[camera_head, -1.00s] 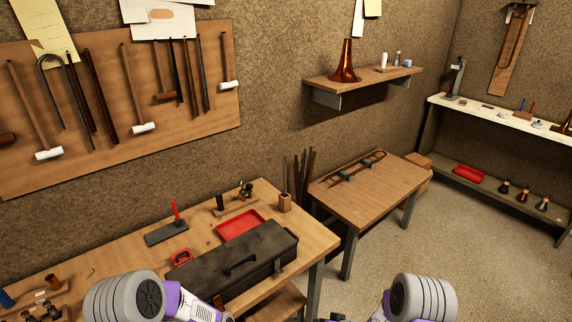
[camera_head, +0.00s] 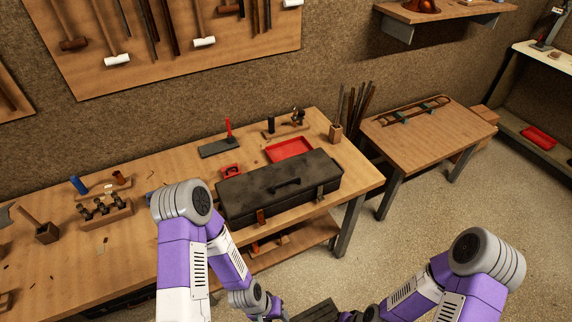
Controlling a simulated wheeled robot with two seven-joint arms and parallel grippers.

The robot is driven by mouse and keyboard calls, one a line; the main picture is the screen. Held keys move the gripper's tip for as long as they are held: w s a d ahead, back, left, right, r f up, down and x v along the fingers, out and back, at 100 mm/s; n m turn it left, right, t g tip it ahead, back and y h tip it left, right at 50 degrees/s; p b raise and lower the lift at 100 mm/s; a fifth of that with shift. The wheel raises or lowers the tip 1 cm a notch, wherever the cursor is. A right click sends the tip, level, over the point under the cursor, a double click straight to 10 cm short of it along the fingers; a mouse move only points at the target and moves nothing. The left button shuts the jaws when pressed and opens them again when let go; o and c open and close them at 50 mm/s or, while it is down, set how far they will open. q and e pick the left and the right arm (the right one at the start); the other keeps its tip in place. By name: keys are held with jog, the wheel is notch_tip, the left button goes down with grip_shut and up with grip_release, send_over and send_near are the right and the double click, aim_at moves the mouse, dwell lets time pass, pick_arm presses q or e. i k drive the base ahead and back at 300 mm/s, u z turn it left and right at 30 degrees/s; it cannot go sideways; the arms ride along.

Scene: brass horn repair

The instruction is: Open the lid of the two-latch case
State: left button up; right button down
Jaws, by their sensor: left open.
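The dark two-latch case (camera_head: 245,192) lies on the wooden workbench near its right end, with its lid down. A black handle (camera_head: 287,185) is on the lid. On the front face, one latch (camera_head: 261,217) is toward the left and the other latch (camera_head: 320,192) toward the right; whether they are fastened is too small to tell. My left gripper (camera_head: 275,314) is low at the bottom edge, partly cut off, open and apart from the case. My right gripper (camera_head: 346,317) is barely in view at the bottom edge; its jaws cannot be made out.
A red tray (camera_head: 290,149) sits behind the case, and a small red item (camera_head: 231,170) beside it at the left. A small side table (camera_head: 430,140) stands at the right. Open floor lies right of the workbench.

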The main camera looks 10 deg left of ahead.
aim_at(241, 195)
jog(key=z, duration=0.4)
jog(key=k, duration=0.5)
jog(key=u, duration=0.05)
jog(key=i, duration=1.15)
jog(key=u, duration=1.25)
jog(key=i, duration=0.2)
jog(key=u, duration=0.35)
